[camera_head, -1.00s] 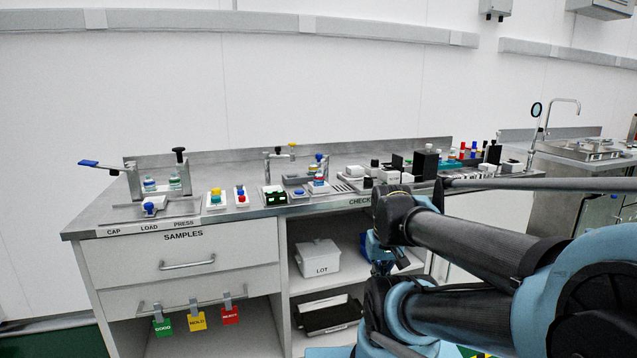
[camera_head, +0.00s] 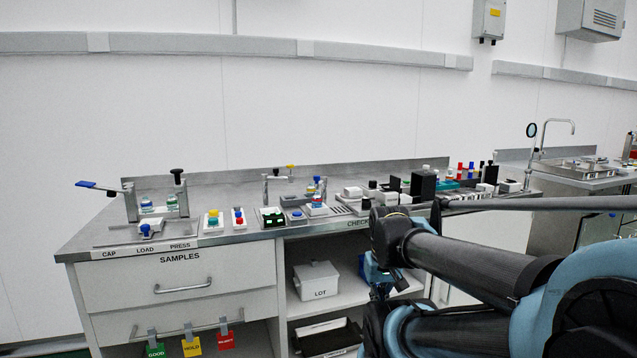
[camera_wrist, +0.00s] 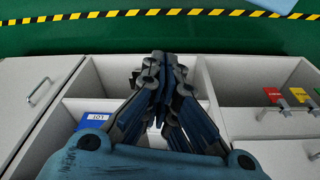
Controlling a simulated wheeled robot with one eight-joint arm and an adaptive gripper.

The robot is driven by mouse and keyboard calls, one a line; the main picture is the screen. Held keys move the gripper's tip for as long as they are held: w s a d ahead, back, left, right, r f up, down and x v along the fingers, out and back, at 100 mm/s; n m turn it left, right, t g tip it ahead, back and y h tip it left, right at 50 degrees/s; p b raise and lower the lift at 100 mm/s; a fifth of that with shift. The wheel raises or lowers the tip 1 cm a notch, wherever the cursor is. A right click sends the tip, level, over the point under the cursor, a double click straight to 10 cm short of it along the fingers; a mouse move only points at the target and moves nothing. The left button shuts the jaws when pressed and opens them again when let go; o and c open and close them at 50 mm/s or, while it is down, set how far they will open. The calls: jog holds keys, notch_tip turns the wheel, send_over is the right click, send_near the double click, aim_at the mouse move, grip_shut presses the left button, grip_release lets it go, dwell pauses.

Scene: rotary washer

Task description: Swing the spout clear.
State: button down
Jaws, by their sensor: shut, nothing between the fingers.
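A thin metal gooseneck spout (camera_head: 559,124) rises over the steel sink (camera_head: 585,165) at the far right of the head view. Its bent end points to the right, over the basin side. My gripper (camera_wrist: 165,58) is shut and empty in the wrist view, its fingertips together. It points down in front of the bench's open shelves, well away from the sink and its spout. In the head view my arm hides most of the gripper. The spout is not in the wrist view.
The long bench (camera_head: 190,240) carries several small fixtures, including a small bent-tube stand (camera_head: 281,180). A white LOT box (camera_head: 317,279) sits on the shelf below. A round-headed stand (camera_head: 531,132) is just left of the spout. Striped floor tape (camera_wrist: 160,13) crosses the wrist view.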

jog(key=c, duration=2.1)
grip_release()
jog(key=shift+c, duration=0.2)
jog(key=o, duration=0.7)
notch_tip(320, 180, up, 3)
jog(key=shift+a+f, duration=0.1)
jog(key=shift+f, duration=0.05)
notch_tip(320, 180, up, 41)
jog(key=n+g, duration=0.2)
jog(key=n, duration=0.4)
send_over(317, 176)
jog(key=f, duration=1.7)
jog(key=shift+w+f, duration=0.3)
jog(key=shift+c, duration=0.5)
grip_shut()
